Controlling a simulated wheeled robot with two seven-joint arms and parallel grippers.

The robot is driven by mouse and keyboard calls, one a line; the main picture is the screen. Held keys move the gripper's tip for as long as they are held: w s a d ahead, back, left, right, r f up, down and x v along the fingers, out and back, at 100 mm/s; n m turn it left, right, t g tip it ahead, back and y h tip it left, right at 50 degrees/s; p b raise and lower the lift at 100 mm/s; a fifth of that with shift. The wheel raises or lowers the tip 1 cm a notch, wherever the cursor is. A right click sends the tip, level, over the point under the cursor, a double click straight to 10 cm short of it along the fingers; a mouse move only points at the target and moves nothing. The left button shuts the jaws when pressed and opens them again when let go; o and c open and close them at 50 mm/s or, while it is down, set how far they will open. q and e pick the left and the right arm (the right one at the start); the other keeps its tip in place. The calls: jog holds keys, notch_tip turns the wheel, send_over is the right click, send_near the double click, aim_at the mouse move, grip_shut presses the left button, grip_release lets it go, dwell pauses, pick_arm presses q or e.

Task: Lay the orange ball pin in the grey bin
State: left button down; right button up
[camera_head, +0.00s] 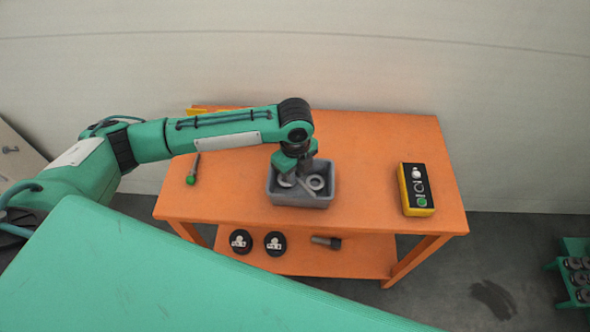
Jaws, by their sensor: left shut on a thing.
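The grey bin (302,199) stands near the middle of the orange table and holds grey metal rings. My left gripper (298,174) points down into the bin's opening and is shut on a thin grey shaft (306,187). The shaft looks like that of a ball pin. No orange ball shows; the jaws may hide it, and no orange ball pin lies elsewhere in view. I cannot tell whether the shaft touches the bin's contents. My right gripper is not in view.
A green ball pin (192,172) lies on the table's left side. A yellow and black button box (416,189) lies on the right. The lower shelf (330,261) holds two black round parts and a dark cylinder (326,241). The tabletop between bin and box is clear.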

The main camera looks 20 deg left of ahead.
pick_arm(q)
jog(key=shift+f, duration=0.1)
jog(key=shift+f, duration=0.15)
jog(key=shift+f, duration=0.3)
jog(key=c, duration=1.3)
grip_release()
jog(key=shift+r, duration=0.15)
